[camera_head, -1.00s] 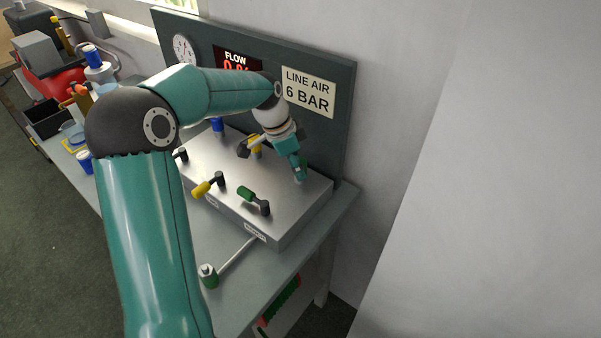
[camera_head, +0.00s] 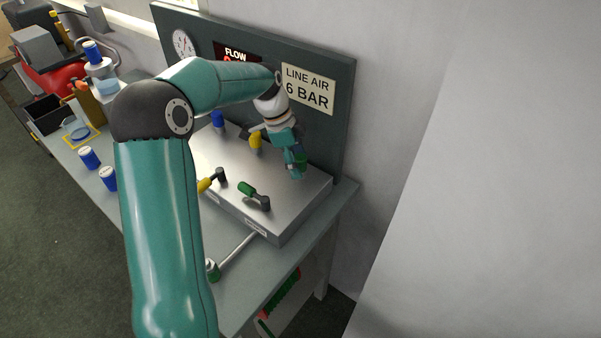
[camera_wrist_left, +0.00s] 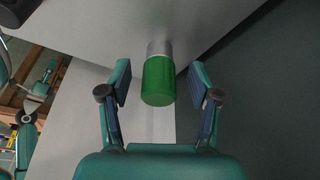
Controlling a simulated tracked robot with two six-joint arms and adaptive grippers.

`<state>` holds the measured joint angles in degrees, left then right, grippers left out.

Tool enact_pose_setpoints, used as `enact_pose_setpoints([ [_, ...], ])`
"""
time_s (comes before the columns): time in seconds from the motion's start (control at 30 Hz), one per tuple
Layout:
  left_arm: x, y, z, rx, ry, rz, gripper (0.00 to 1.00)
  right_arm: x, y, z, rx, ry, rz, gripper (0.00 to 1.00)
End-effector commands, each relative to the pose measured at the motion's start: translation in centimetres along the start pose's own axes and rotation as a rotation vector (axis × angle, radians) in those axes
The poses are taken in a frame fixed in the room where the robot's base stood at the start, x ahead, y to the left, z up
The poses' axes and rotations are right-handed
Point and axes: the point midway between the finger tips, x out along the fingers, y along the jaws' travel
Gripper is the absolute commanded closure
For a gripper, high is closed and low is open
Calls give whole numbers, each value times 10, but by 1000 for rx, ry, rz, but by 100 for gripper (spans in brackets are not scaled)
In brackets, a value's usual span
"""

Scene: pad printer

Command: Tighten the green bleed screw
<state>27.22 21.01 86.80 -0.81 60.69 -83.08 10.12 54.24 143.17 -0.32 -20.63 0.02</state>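The green bleed screw (camera_wrist_left: 158,82) is a green cylindrical cap on a silver stem. In the left wrist view it stands between the two fingers of my left gripper (camera_wrist_left: 160,92), with a gap on each side. In the head view the left gripper (camera_head: 296,163) is over the back right of the metal block (camera_head: 230,165), and a bit of the green screw (camera_head: 302,161) shows beside its fingers. The left gripper is open and holds nothing. My right gripper is in neither view.
A green-handled lever (camera_head: 247,189), a yellow-handled lever (camera_head: 205,185), a yellow knob (camera_head: 255,141) and a blue knob (camera_head: 218,119) are on the block. The dark back panel (camera_head: 345,120) rises close behind the gripper.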

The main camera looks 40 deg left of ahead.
Motion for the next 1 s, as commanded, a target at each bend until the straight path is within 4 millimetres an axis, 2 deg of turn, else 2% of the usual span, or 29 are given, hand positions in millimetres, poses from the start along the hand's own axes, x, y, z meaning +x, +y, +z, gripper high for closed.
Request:
enact_pose_setpoints([
  [0.23,-1,0,0,-1,0,0,37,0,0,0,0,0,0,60],
  [0.37,-8,0,0,-1,0,-2,37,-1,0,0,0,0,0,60],
  [0.47,-21,-1,0,-1,0,-4,37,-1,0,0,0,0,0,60],
  [0.8,-87,-1,0,0,0,-5,37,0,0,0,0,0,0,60],
  [1.0,-112,-1,0,0,0,-1,37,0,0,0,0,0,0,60],
])
